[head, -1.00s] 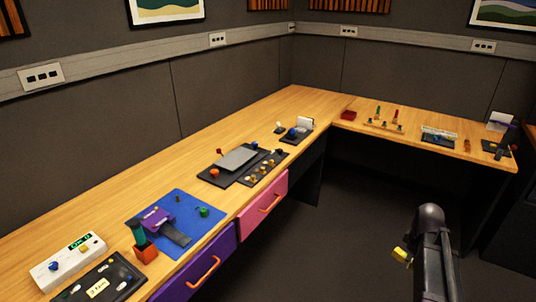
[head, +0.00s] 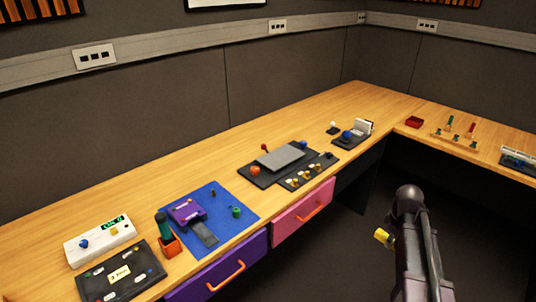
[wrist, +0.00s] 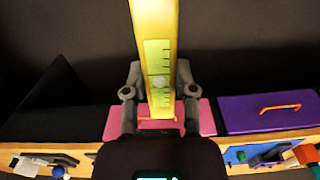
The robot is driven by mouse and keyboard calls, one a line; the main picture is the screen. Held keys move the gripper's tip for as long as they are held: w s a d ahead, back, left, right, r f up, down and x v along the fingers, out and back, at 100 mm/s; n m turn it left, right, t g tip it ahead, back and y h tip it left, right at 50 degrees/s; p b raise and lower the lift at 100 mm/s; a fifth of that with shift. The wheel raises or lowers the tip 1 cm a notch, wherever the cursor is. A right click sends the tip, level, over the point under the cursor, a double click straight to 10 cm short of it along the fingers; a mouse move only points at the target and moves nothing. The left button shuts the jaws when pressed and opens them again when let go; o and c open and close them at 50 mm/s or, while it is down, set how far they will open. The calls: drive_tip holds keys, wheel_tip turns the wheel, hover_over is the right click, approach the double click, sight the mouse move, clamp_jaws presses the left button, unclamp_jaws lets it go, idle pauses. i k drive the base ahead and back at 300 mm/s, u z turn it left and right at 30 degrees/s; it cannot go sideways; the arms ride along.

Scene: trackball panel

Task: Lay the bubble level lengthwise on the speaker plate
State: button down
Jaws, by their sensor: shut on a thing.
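The bubble level (wrist: 155,60) is a yellow bar with a green vial. In the wrist view it stands between the two fingers of my gripper (wrist: 158,95), which is shut on it. In the head view only a small yellow end of the level (head: 383,237) shows beside my dark arm, out over the floor in front of the bench. The arm hides my gripper there. A flat grey plate (head: 281,156) on a black panel at mid-bench may be the speaker plate; I cannot tell for sure. The level is well apart from it.
On the bench (head: 150,207) stand a blue mat (head: 240,205) with a purple device, a white box (head: 98,240), an orange cup (head: 170,244) and a panel with a blue ball (head: 348,135).

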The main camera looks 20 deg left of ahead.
sight(280, 156)
drive_tip(key=u, duration=0.7)
drive_tip(key=i, duration=1.15)
drive_tip(key=u, duration=0.25)
